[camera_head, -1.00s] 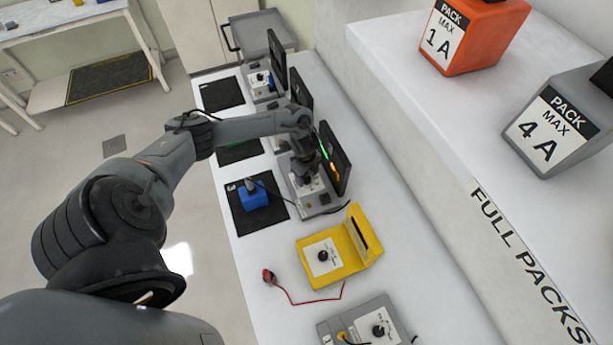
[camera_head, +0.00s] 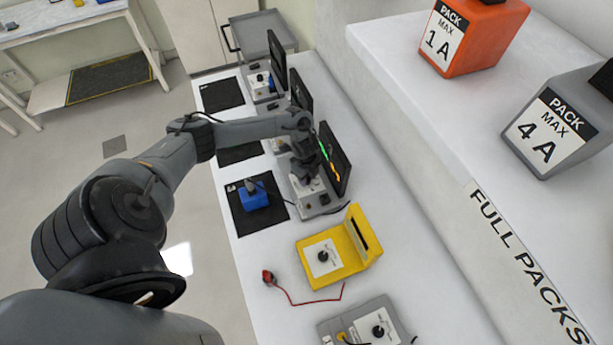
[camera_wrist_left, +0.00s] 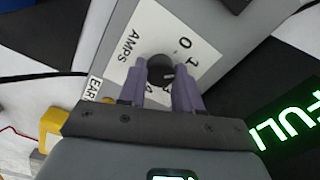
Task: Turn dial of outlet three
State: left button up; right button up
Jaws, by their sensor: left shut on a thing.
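The outlet unit (camera_head: 321,205) under my left gripper is a grey box with an upright dark screen (camera_head: 335,160). The screen shows a green and an orange patch. In the left wrist view, its dark round dial (camera_wrist_left: 160,68) sits on a white plate marked AMPS with numbers around it. My left gripper (camera_head: 303,174) points down at this unit. In the left wrist view its two fingers (camera_wrist_left: 166,80) are shut on the dial, one on each side. They hide part of the numbers. A lit green FULL (camera_wrist_left: 290,122) shows on the screen. My right gripper is not in view.
A blue pack (camera_head: 254,196) stands on a black mat beside the unit. A yellow box (camera_head: 318,271) with a dial and a red lead is nearer. Similar units with screens (camera_head: 277,62) stand farther back. Orange (camera_head: 480,30) and grey (camera_head: 560,125) packs stand on the right shelf.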

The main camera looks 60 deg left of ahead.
pick_arm(q)
jog(key=n+p, duration=0.1)
jog(key=p, duration=0.1)
jog(key=n+p, duration=0.2)
jog(key=shift+r+n, duration=0.25)
jog(key=shift+n, duration=0.05)
jog(key=n+p, duration=0.2)
jog(key=shift+f+n+p, duration=0.1)
jog(key=shift+n+p, duration=0.2)
jog(key=shift+f+n+p, duration=0.1)
jog(key=shift+n+p, duration=0.35)
jog(key=shift+n, duration=0.25)
jog(key=o, duration=1)
jog(key=shift+o, duration=0.2)
jog(key=shift+r, duration=0.45)
notch_tip(320, 180, up, 10)
jog(key=p, duration=0.1)
jog(key=shift+d, duration=0.15)
